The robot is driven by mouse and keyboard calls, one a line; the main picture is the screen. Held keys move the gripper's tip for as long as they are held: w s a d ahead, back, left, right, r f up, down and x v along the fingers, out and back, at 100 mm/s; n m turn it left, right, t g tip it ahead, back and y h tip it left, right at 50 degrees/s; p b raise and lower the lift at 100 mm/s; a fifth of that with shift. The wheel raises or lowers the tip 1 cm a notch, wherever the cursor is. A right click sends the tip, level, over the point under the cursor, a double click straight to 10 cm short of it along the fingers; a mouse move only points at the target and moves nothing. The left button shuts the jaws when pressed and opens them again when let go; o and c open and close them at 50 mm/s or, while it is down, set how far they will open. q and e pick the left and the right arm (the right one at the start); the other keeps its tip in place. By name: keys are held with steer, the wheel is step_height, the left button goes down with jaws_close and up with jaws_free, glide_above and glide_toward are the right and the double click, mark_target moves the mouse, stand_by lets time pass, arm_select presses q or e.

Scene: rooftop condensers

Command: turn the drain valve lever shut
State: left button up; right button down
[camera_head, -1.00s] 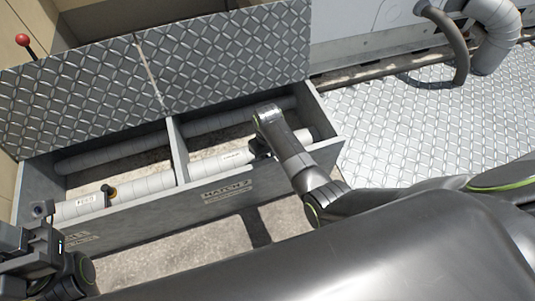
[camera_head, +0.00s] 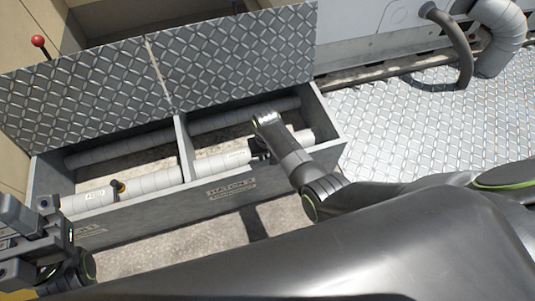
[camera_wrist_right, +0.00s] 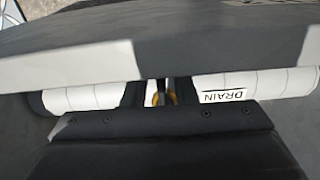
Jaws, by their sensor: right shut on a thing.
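The drain pipe (camera_wrist_right: 80,98) is white-wrapped and crosses the right wrist view, with a label reading DRAIN (camera_wrist_right: 222,95). A small yellow part of the valve lever (camera_wrist_right: 172,98) shows at the middle, mostly hidden by my gripper. My right gripper (camera_wrist_right: 160,95) is shut on the lever. In the head view my right gripper (camera_head: 260,148) reaches down to the pipe (camera_head: 222,161) in the right compartment, where its own arm hides the lever and the angle it stands at. My left gripper (camera_head: 50,215) is at the lower left edge, away from the valve; its jaw gap is unclear.
The open box (camera_head: 150,218) has two compartments with a divider (camera_head: 184,148) and raised diamond-plate lids (camera_head: 235,60) behind. The left compartment holds another pipe with a dark, orange-marked valve (camera_head: 117,187). Grey hoses (camera_head: 455,45) stand at the back right. Diamond-plate floor (camera_head: 430,130) is clear on the right.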

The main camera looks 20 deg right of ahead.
steer(key=shift+s+a, duration=0.1)
steer(key=c, duration=1.2)
jaws_free()
